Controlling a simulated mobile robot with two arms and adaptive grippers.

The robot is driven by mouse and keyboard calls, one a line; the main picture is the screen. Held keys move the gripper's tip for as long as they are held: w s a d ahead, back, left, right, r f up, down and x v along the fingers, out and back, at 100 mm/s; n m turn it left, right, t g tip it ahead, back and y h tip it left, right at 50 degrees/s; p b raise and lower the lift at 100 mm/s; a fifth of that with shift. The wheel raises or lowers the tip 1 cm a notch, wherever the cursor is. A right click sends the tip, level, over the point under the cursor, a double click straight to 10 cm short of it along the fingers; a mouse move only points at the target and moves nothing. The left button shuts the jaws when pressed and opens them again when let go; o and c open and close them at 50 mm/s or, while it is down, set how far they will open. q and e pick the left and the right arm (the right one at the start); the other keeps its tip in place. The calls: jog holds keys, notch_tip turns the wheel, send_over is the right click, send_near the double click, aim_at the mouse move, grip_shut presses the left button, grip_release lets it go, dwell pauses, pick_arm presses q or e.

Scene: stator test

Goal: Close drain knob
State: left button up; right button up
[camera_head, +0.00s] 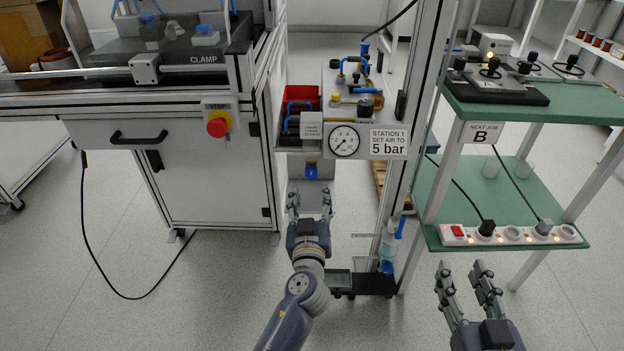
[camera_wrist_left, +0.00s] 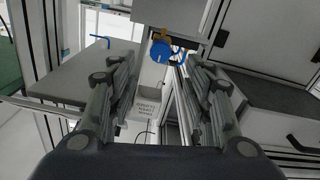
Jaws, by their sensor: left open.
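A blue knob (camera_head: 311,170), which looks like the drain knob, hangs under the station panel. It also shows in the left wrist view as a blue knob (camera_wrist_left: 161,51) with a brass-coloured piece at its top. My left gripper (camera_head: 310,203) points up toward it from below, fingers apart and empty. In the left wrist view the knob lies beyond the gap between the fingertips (camera_wrist_left: 156,75), apart from them. My right gripper (camera_head: 464,270) has its fingers apart with nothing between them, below the green shelf. The knob's turn position is not clear.
A pressure gauge (camera_head: 344,141) and a "5 bar" sign (camera_head: 388,143) sit on the panel above the knob. A red stop button (camera_head: 217,125) is on the cabinet at left. A green shelf (camera_head: 440,200) with a power strip (camera_head: 512,235) stands at right. A small dark tray (camera_head: 362,282) is low beside my left arm.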

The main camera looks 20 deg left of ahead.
aim_at(311, 175)
pick_arm(q)
jog(key=x, duration=0.7)
jog(key=shift+w+f, duration=0.15)
jog(key=c, duration=1.1)
